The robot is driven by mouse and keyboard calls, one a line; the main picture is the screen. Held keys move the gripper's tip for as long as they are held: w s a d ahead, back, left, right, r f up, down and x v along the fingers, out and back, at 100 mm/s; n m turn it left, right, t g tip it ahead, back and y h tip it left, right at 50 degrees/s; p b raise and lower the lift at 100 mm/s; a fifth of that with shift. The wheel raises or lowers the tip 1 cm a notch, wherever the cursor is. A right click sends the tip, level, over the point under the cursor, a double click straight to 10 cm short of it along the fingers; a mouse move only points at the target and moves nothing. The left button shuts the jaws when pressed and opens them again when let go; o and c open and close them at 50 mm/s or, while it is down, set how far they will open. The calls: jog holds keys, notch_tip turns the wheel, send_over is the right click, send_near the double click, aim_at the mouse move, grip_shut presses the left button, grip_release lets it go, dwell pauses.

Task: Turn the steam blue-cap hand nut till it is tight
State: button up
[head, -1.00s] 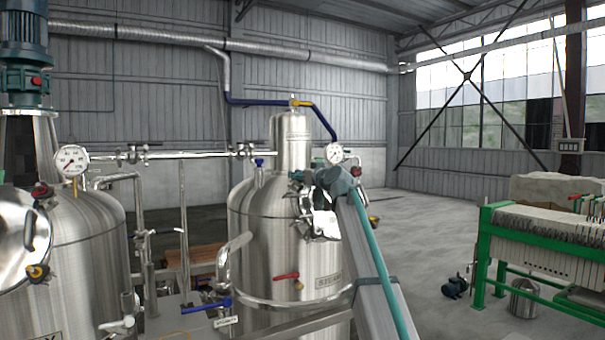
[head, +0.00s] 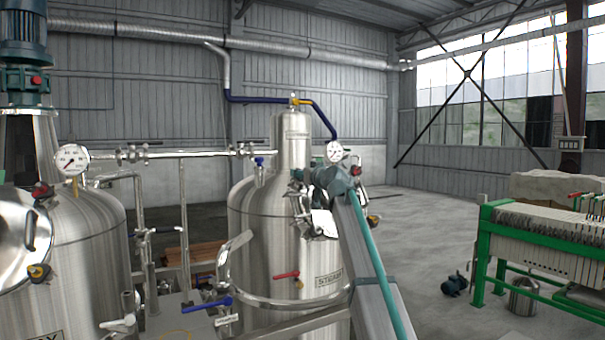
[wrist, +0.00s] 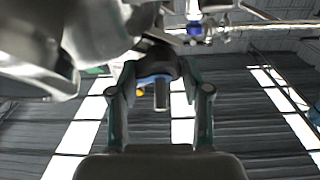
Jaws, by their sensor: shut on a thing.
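The steam tank (head: 265,235) is a brushed steel vessel with a narrower domed top, in the middle of the head view. My gripper is at the tank's upper right side, mostly hidden behind my own arm there. In the wrist view, my gripper (wrist: 158,68) has its teal fingers on both sides of a dark hand nut with a blue ring (wrist: 155,78) and is shut on it. A metal stud sticks out of the nut towards the camera. Whether the nut is tight cannot be seen.
A large tank (head: 85,250) with a round hatch stands at the left. A pressure gauge (head: 334,151) and blue pipe sit close above my arm. Shiny metal fittings (wrist: 95,35) crowd the wrist view's upper left. A green-framed filter press (head: 540,245) stands right; the floor between is mostly clear.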

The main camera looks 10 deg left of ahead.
jog(key=m+p, duration=0.1)
jog(key=m+h+p, duration=0.1)
jog(key=m+t+h+p, duration=0.1)
jog(key=m, duration=0.1)
jog(key=shift+s+r, duration=0.1)
jog(key=shift+r, duration=0.15)
jog(key=shift+a+m+h+p, duration=0.1)
jog(key=shift+m+h+p, duration=0.65)
jog(key=shift+m, duration=0.45)
jog(key=m+h, duration=0.1)
jog(key=m, duration=0.1)
jog(key=shift+f+m+h+b, duration=0.25)
jog(key=shift+m+h+b, duration=0.1)
jog(key=shift+m, duration=0.05)
jog(key=shift+m+h+b, duration=0.8)
jog(key=shift+m+b, duration=0.05)
jog(key=shift+m, duration=0.65)
jog(key=o, duration=1.2)
jog(key=shift+c, duration=0.2)
jog(key=v, duration=1.2)
jog(key=shift+r, duration=0.15)
